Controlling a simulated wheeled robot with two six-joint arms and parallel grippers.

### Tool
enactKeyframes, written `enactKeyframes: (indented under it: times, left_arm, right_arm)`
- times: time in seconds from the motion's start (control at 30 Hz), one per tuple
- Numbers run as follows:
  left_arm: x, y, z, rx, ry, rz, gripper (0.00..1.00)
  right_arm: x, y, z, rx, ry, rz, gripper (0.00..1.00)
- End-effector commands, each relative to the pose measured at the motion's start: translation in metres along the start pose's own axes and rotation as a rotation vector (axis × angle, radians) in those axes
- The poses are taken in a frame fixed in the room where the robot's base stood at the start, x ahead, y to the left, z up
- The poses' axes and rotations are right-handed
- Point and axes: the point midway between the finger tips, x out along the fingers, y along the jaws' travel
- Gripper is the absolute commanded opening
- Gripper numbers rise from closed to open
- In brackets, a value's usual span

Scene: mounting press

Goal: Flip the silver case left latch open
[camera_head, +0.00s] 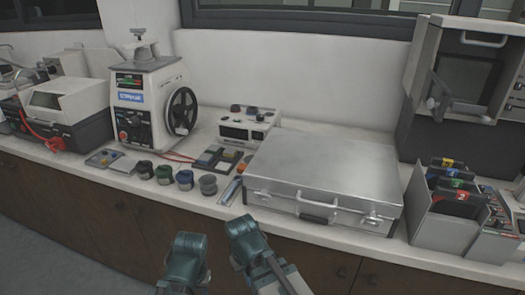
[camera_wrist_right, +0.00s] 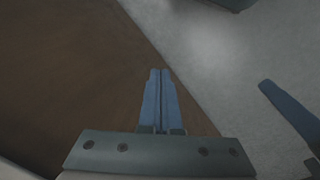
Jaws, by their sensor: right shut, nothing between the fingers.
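The silver case (camera_head: 325,165) lies closed on the counter, its front with the handle (camera_head: 318,209) facing me. The left latch (camera_head: 262,195) is at the front left and looks closed, though it is small. The right latch (camera_head: 372,219) is at the front right. My right gripper (camera_head: 243,230) is in front of and below the case's left end, apart from the latch. In the right wrist view its blue fingers (camera_wrist_right: 160,75) are shut and empty. My left gripper (camera_head: 189,245) is left of it, in front of the counter; its finger gap is not visible.
Several small jars (camera_head: 185,178) and a dark tray (camera_head: 217,158) stand left of the case. A control box (camera_head: 248,125) is behind it. A grey folder holder (camera_head: 440,218) stands close to its right.

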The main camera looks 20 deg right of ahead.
Motion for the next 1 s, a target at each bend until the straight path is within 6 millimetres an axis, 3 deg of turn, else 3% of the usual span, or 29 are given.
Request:
enactKeyframes:
  times: [0.03, 0.1, 0.67, 0.87, 1.0]
  left_arm:
    - [-0.038, -0.004, 0.002, -0.001, 0.000, 0.000, 0.50]
    - [-0.063, -0.006, 0.004, -0.002, 0.000, 0.001, 0.50]
    - [-0.261, -0.025, 0.015, -0.012, -0.002, 0.004, 0.50]
    - [-0.327, -0.031, 0.019, -0.015, -0.002, 0.005, 0.50]
    - [-0.364, -0.035, 0.021, -0.016, -0.002, 0.006, 0.50]
  right_arm:
    - [-0.038, 0.006, -0.001, 0.012, 0.003, -0.003, 0.00]
    - [-0.063, 0.013, -0.002, 0.026, 0.007, -0.008, 0.00]
    - [-0.259, 0.066, -0.013, 0.122, 0.041, -0.041, 0.00]
    - [-0.324, 0.087, -0.026, 0.081, 0.037, -0.058, 0.00]
    - [-0.360, 0.104, -0.046, -0.038, 0.019, -0.083, 0.00]
